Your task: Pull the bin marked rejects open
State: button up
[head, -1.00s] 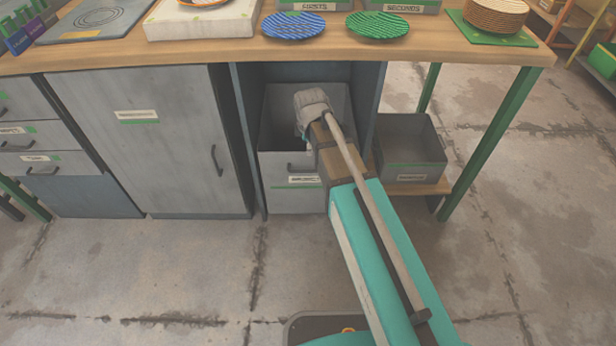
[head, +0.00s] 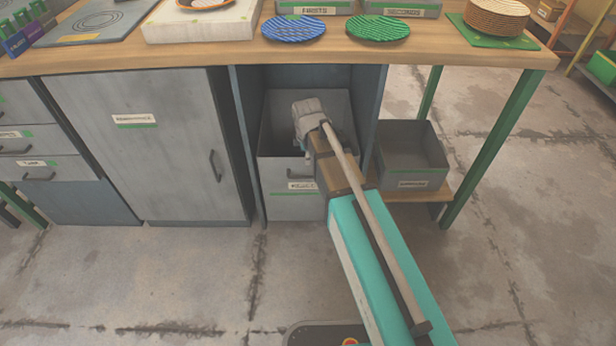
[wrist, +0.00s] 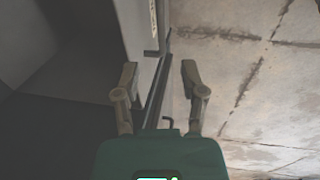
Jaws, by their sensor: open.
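The bin marked rejects (head: 290,208) is a grey, open-topped bin in the bay below the table. Its front carries a white label, a green strip and a dark handle, partly hidden by my arm. The dark inside of the bin is to the left and the floor to the right. My gripper is open, with a gap beside the edge; I cannot tell its exact height over the rim. In the head view my arm hides the fingers.
A second grey bin (head: 412,184) stands on a low wooden shelf to the right. A closed cabinet door (head: 160,150) is to the left. The wooden tabletop (head: 200,58) overhangs the bay and bears blue and green plates. The floor (head: 190,270) in front is clear.

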aim_at(308, 177)
jog(key=shift+w+f+b, duration=0.4)
jog(key=shift+f+b, duration=1.55)
jog(key=shift+f, duration=0.05)
jog(key=shift+w+f+b, duration=0.35)
jog(key=shift+f+b, duration=1.55)
jog(key=shift+f, duration=0.15)
jog(key=shift+w+f+b, duration=0.4)
jog(key=shift+f+b, duration=1.55)
jog(key=shift+f, duration=0.05)
jog(key=shift+c, duration=0.2)
grip_shut()
